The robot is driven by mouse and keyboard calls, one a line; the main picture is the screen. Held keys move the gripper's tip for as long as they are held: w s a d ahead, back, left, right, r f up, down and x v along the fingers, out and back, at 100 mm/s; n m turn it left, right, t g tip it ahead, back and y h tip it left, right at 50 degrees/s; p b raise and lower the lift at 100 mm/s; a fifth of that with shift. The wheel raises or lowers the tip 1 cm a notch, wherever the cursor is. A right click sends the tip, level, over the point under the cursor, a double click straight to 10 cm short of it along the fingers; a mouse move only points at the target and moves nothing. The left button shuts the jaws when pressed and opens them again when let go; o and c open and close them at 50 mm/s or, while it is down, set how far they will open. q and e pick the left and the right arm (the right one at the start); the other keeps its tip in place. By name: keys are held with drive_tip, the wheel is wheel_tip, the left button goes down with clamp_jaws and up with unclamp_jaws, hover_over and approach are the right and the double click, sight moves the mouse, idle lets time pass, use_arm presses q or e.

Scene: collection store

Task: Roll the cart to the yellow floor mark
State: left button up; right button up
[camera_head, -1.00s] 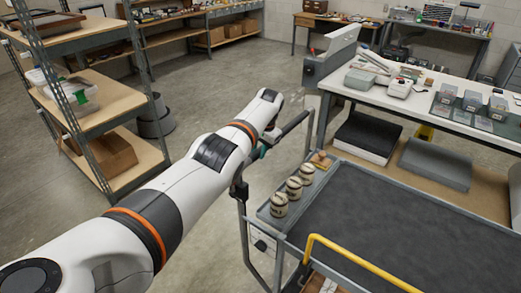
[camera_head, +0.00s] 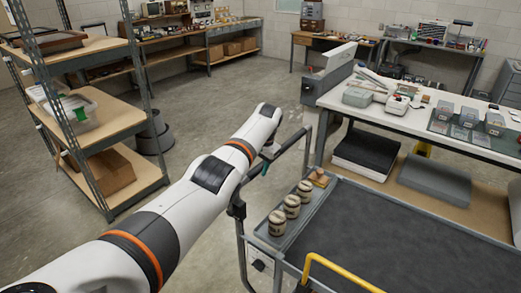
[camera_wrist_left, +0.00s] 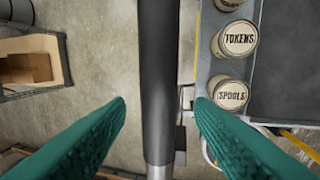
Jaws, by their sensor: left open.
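The cart has a dark grey top (camera_head: 400,235), a grey tray along its left end and a dark push handle (camera_head: 292,140). Several labelled tins (camera_head: 291,206) stand in that tray, and the wrist view shows tins marked TOKENS (camera_wrist_left: 237,39) and SPOOLS (camera_wrist_left: 229,92). My left gripper (camera_head: 263,166) is at the handle in the head view. In the left wrist view its green-padded fingers (camera_wrist_left: 160,112) are open, one on each side of the dark handle bar (camera_wrist_left: 158,70), with gaps showing.
A white-topped worktable (camera_head: 440,125) stands behind the cart, close to it. A metal shelf rack (camera_head: 100,115) stands at left, with dark round bins (camera_head: 153,132) beside it. Bare concrete floor (camera_head: 235,90) lies between the rack and the worktable. A yellow rail (camera_head: 345,274) rises at the cart's near side.

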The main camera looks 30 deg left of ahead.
use_arm(q)
wheel_tip(320, 180, up, 11)
drive_tip(key=d+b, duration=0.2)
drive_tip(key=shift+f+b, duration=0.2)
drive_tip(key=shift+b, duration=0.15)
drive_tip(key=shift+s, duration=0.1)
